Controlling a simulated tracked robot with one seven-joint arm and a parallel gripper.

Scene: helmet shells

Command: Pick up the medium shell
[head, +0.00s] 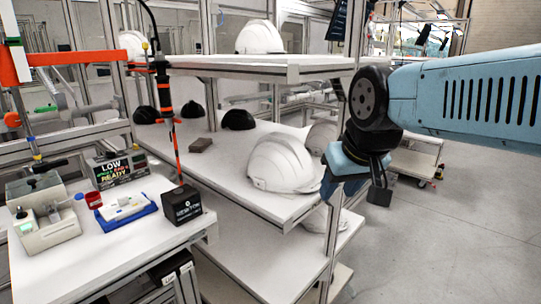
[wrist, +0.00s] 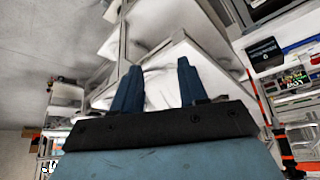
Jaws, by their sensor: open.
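A large-looking white shell (head: 280,163) sits on the middle shelf near its front edge. A second white shell (head: 320,136) stands behind it to the right, partly hidden by my arm. More white shells stand on the top shelf (head: 259,37) and at the far left (head: 131,44). I cannot tell by size which one is the medium shell. My gripper (head: 338,188) is open, just right of the front white shell in the head view. In the wrist view, a white surface (wrist: 160,88), apparently a shell, shows between the open fingers (wrist: 158,68); contact is not clear.
Several black shells (head: 238,119) and a small dark block (head: 200,145) sit further back on the middle shelf. A lower shelf (head: 245,260) holds a partly hidden white shell (head: 315,220). A bench (head: 110,262) with devices stands left.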

